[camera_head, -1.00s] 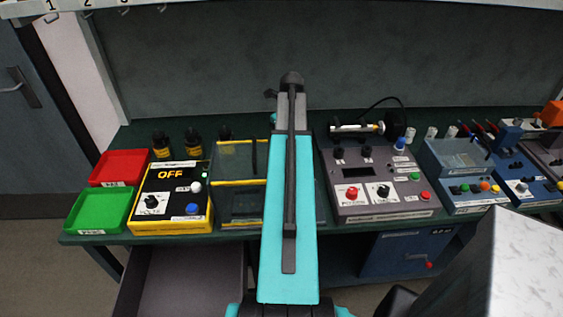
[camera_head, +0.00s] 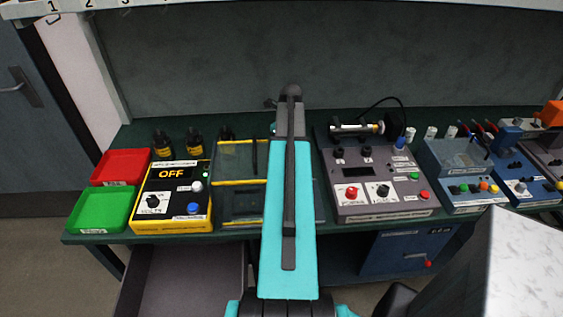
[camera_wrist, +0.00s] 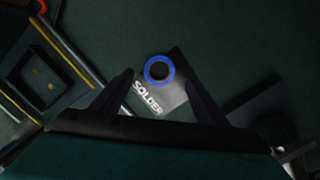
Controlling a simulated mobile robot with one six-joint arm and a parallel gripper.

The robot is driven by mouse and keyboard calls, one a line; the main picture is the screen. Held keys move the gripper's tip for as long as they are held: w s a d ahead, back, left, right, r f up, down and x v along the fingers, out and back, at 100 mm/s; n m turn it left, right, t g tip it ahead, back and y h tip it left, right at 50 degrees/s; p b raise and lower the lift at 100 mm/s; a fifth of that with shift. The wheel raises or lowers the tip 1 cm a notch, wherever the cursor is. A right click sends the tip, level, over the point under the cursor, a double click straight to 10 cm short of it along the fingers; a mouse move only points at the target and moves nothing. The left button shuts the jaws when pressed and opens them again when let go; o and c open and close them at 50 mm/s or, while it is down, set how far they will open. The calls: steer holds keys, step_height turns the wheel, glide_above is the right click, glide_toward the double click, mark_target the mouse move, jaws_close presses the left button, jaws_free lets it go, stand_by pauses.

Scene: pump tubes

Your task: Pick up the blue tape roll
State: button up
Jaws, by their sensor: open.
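The blue tape roll (camera_wrist: 147,74) shows in the wrist view as a blue ring with a dark centre. It rests flat at the grey label marked SOLDER (camera_wrist: 174,97). My gripper (camera_wrist: 164,82) is open in the wrist view, with one dark finger on each side of the label. The roll lies ahead of the gap between the fingers, apart from both. In the head view my arm hides the roll and the fingers.
A yellow-edged black tray (camera_head: 239,179) stands left of my arm, beside a yellow box reading OFF (camera_head: 172,197). A grey control box (camera_head: 378,183) stands to the right. Red (camera_head: 121,154) and green bins (camera_head: 101,190) sit at the far left.

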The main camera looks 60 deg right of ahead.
steer(key=shift+w+f+p, duration=0.15)
steer(key=shift+f+p, duration=0.3)
steer(key=shift+f, duration=0.7)
steer(key=shift+w+f+p, duration=0.15)
steer(key=shift+f+p, duration=0.3)
steer(key=shift+f, duration=0.65)
steer(key=c, duration=1.2)
steer(key=shift+o, duration=0.2)
steer(key=shift+r, duration=0.15)
steer(key=shift+r+b, duration=0.8)
steer(key=shift+r, duration=0.6)
steer(key=shift+s+a+r, duration=0.15)
steer(key=shift+s+a, duration=0.05)
steer(key=s+a+b, duration=0.1)
steer(key=s+a, duration=0.2)
steer(key=s, duration=0.1)
steer(key=s+a+r+b, duration=0.1)
steer(key=s+a+b, duration=0.1)
steer(key=s+a, duration=0.1)
steer(key=s+a+b, duration=0.1)
steer(key=s+a, duration=0.3)
steer(key=shift+s+r, duration=0.3)
steer(key=shift+s, duration=0.1)
